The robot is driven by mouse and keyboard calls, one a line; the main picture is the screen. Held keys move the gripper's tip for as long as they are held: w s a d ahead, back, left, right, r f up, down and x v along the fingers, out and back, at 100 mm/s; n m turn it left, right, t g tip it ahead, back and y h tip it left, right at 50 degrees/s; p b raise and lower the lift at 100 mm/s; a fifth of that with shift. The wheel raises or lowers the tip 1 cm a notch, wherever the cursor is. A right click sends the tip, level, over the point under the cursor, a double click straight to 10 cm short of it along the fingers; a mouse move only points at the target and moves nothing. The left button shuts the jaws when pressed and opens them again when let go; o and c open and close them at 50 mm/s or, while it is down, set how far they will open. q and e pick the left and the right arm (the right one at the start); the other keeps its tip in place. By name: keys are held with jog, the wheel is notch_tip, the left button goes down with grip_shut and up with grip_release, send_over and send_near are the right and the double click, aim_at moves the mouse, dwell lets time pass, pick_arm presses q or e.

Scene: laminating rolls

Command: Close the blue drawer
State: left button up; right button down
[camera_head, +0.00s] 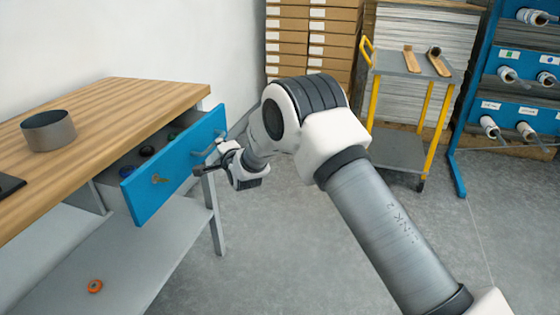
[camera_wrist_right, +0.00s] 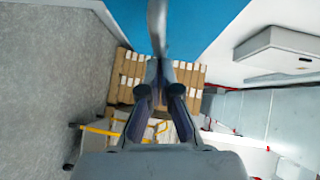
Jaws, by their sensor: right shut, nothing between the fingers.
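The blue drawer (camera_head: 150,192) stands pulled out from under the wooden tabletop, with round dark items visible inside it. A grey handle (camera_head: 206,148) is on the right part of its front. My right gripper (camera_head: 200,171) is shut and empty, close in front of the blue front, just below the handle. Whether it touches the front I cannot tell. In the right wrist view, the closed fingers (camera_wrist_right: 165,75) point toward the blue front (camera_wrist_right: 200,22), and a grey bar crosses above them. My left gripper is not in view.
A metal ring-shaped container (camera_head: 48,132) stands on the wooden tabletop (camera_head: 105,105). An orange ring (camera_head: 95,286) lies on the lower shelf (camera_head: 130,262). A yellow-framed trolley (camera_head: 400,150) and a blue roll rack (camera_head: 485,75) stand at the back right. The floor right of the table is clear.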

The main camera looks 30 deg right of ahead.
aim_at(191, 138)
jog(key=w+a, duration=0.6)
jog(key=w, duration=0.1)
jog(key=shift+w+a+b, duration=0.15)
jog(key=shift+b, duration=0.25)
jog(key=shift+w+a, duration=0.1)
jog(key=shift+w, duration=0.05)
jog(key=shift+r, duration=0.25)
jog(key=shift+r, duration=0.1)
